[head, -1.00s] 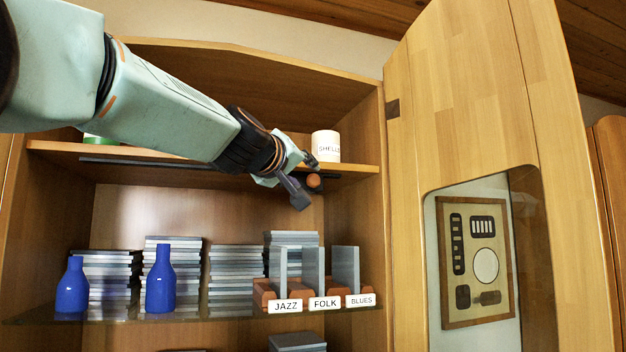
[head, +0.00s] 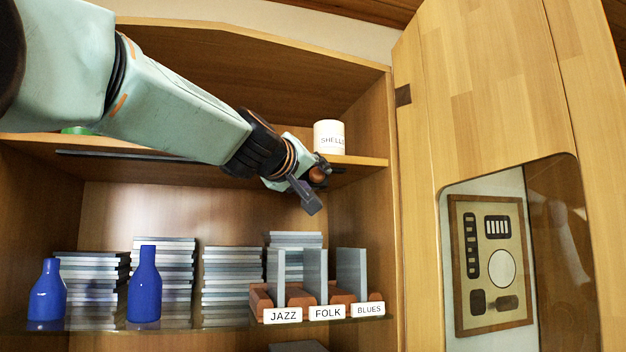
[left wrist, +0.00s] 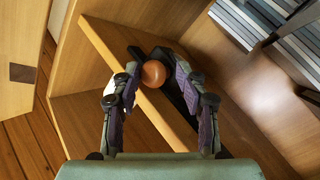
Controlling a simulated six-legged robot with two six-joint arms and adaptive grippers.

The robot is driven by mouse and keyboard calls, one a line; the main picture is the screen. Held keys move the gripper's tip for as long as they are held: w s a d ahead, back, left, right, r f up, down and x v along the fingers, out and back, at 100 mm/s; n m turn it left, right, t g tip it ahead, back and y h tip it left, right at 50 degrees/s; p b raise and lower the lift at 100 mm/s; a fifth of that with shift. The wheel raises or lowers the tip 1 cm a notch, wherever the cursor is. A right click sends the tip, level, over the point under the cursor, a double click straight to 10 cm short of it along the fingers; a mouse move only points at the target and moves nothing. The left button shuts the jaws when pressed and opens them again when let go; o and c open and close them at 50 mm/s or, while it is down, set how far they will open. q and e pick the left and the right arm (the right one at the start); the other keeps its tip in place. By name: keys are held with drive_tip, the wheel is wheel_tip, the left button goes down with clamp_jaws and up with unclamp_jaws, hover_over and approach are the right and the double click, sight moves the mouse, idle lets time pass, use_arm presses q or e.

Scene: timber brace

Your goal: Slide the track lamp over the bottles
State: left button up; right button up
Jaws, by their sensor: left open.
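The track lamp shows as a copper-coloured ball (head: 318,174) on a dark mount under the upper shelf, near its right end. In the left wrist view the ball (left wrist: 153,73) sits between my left fingers, with dark parts behind it. My left gripper (head: 319,187) is open around the ball; I cannot tell whether either finger touches it. The dark track (head: 130,155) runs along the shelf's underside, partly hidden by my left arm. Two blue bottles (head: 47,292) (head: 144,287) stand upright on the lower glass shelf, well left of the lamp. My right gripper is out of view.
A white SHELLS jar (head: 329,137) stands on the upper shelf (head: 366,161) just above my gripper. Stacks of records and JAZZ (head: 283,316), FOLK and BLUES dividers fill the lower shelf. An open cabinet door (head: 480,90) stands at right.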

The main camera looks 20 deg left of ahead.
use_arm(q)
drive_tip(key=shift+s+d+r, duration=0.35)
drive_tip(key=shift+s+d, duration=0.05)
drive_tip(key=shift+w+a+f, duration=0.2)
drive_tip(key=shift+w+a, duration=0.15)
drive_tip(key=shift+w, duration=0.05)
drive_tip(key=shift+c, duration=0.3)
drive_tip(key=shift+w+a, duration=0.1)
drive_tip(key=shift+c, duration=0.8)
drive_tip(key=shift+s+d, duration=0.25)
drive_tip(key=shift+c, duration=1.4)
drive_tip(key=shift+a, duration=0.15)
clamp_jaws()
drive_tip(key=shift+f, duration=0.1)
